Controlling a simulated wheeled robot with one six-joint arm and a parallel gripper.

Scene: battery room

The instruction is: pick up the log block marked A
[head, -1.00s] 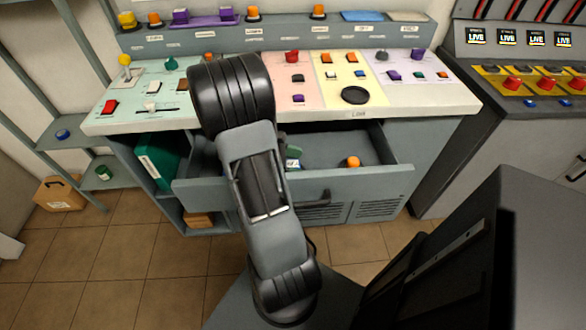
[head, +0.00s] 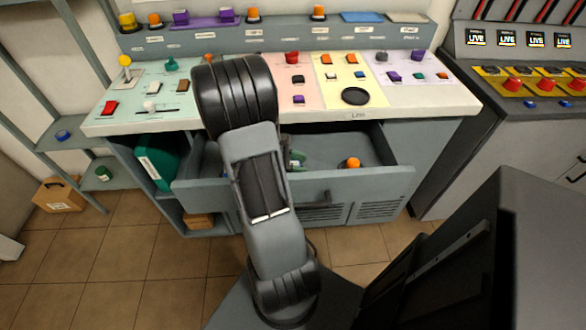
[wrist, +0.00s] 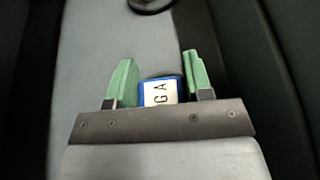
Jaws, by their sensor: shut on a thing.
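The log block (wrist: 161,91) is blue with a white label, on which "GA" can be read sideways in the wrist view. It sits between the green fingers of my gripper (wrist: 160,85), which is shut on it. The rest of the label is hidden by the gripper body. In the head view my gripper (head: 296,160) is inside the open drawer (head: 365,184), mostly hidden behind my arm. The block cannot be made out there. I cannot tell whether it touches the drawer floor.
An orange-topped object (head: 353,163) lies in the drawer to the right of my gripper. A dark round thing (wrist: 150,4) shows at the top of the wrist view. The console top (head: 430,97) with buttons overhangs the drawer's back. A green binder (head: 158,160) stands left.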

